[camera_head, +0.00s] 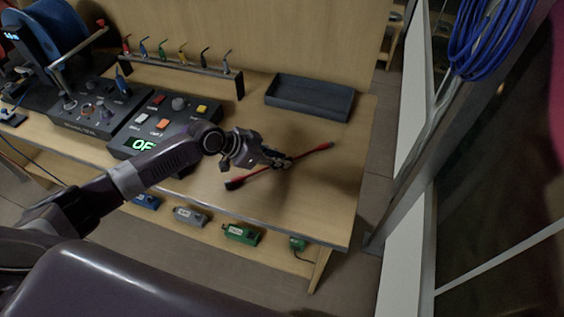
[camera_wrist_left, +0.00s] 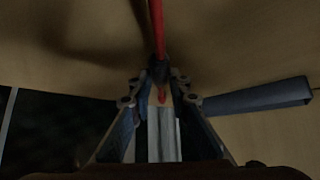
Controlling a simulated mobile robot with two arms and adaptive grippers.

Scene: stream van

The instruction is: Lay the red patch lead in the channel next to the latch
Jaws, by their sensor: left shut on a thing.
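The red patch lead (camera_head: 312,153) is in my left gripper (camera_head: 278,160), above the right part of the wooden table. It slants across the jaws, with a black end (camera_head: 234,184) at lower left and a dark tip at upper right. In the left wrist view the red lead (camera_wrist_left: 157,25) runs from the top edge down to between the fingertips (camera_wrist_left: 160,97), which are shut on it. I cannot make out the channel or the latch. My right gripper is not in view.
A dark open tray (camera_head: 308,98) lies empty at the table's back right. Control boxes (camera_head: 165,122) stand left of my gripper, with a hook rack (camera_head: 180,64) behind. Small green boxes (camera_head: 241,234) sit on the lower shelf. The table (camera_head: 325,205) is clear at front right.

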